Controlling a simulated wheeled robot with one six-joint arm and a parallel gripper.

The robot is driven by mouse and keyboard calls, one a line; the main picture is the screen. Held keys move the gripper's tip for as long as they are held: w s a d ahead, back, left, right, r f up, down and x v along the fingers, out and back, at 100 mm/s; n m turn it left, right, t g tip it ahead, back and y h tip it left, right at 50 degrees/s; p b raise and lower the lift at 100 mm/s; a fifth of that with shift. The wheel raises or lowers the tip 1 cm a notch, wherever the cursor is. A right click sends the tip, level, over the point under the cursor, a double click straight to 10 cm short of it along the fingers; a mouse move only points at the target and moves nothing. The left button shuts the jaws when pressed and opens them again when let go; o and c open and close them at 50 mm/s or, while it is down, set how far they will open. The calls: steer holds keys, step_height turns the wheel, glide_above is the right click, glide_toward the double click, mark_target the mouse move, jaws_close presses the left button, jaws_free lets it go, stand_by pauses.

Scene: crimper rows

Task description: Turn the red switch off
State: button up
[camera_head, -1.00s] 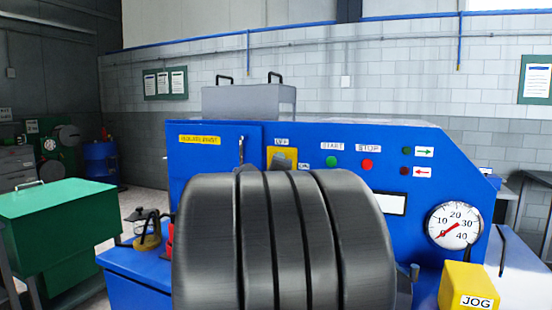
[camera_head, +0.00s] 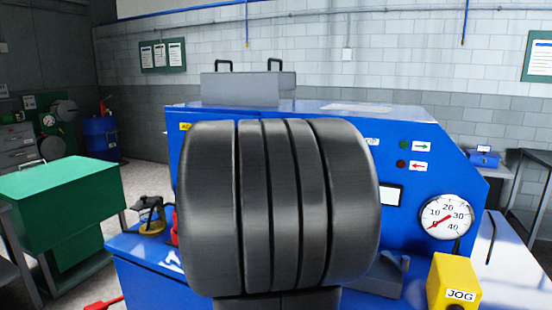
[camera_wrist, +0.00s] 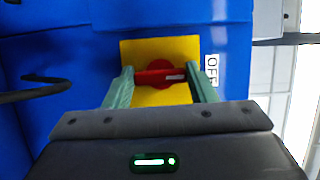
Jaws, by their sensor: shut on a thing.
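The red switch (camera_wrist: 158,77) shows in the wrist view as a round knob with a bar handle, mounted on a yellow plate (camera_wrist: 150,50) on the blue machine. A white label reading OFF (camera_wrist: 211,69) is to the right of the plate. My gripper (camera_wrist: 160,78) has its two green fingers on either side of the bar handle and is shut on it. The handle lies across the picture, with a pale mark at its right part. In the head view my dark arm covers the middle of the machine, and the switch and my gripper are hidden there.
The blue machine (camera_head: 440,165) carries a pressure gauge (camera_head: 446,217) and a yellow JOG box (camera_head: 453,281) at its right. A green cabinet (camera_head: 60,190) stands at the left. A dark cable (camera_wrist: 35,92) curves in from the left in the wrist view.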

steer(key=o, duration=1)
steer(key=shift+s+p, duration=1)
steer(key=shift+s, duration=5.95)
steer(key=w+b, duration=0.2)
steer(key=w, duration=1.2)
